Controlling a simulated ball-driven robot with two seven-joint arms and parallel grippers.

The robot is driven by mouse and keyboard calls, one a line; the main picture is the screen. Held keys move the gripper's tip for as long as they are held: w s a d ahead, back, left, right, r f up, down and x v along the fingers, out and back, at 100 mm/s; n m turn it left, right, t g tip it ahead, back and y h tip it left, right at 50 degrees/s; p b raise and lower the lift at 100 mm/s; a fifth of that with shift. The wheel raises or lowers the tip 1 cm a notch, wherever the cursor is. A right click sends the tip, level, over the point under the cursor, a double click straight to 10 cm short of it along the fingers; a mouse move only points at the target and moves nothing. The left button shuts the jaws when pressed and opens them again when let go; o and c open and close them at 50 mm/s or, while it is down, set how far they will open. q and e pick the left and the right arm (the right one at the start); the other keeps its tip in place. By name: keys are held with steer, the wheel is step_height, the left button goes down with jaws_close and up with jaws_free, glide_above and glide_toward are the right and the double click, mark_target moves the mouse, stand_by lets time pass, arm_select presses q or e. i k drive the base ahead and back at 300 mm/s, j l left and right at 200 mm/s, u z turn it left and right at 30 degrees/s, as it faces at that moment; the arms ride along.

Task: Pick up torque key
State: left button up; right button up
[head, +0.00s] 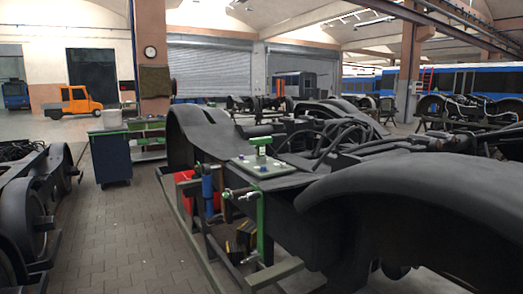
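I cannot make out a torque key for certain in the head view. A light plate (266,165) with small bolts and a green fitting (261,144) lies on the near end of the large black bogie (425,200). Below the plate, a green upright rod (261,225) with metal handles stands at the bogie's end. A blue cylinder (208,187) stands to its left. Neither of my grippers is in view.
A dark wheeled cabinet (111,158) with a green-edged top stands left of the bogie. Another bogie (30,205) fills the left edge. The paved floor (125,235) between them is clear. A red box (185,177) sits beside the blue cylinder. An orange vehicle (75,103) stands behind.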

mark_target(260, 158)
steer(key=i+j+z, duration=0.1)
steer(key=i+j, duration=0.25)
steer(key=i+j+z, duration=0.1)
steer(key=i+j, duration=0.2)
steer(key=i+j+z, duration=0.1)
steer(key=i+j, duration=0.2)
steer(key=j, duration=0.2)
steer(key=i+j+z, duration=0.1)
steer(key=i+j, duration=0.2)
steer(key=j, duration=0.15)
steer(key=i+j+z, duration=0.1)
steer(key=i+j, duration=0.15)
steer(key=j, duration=0.2)
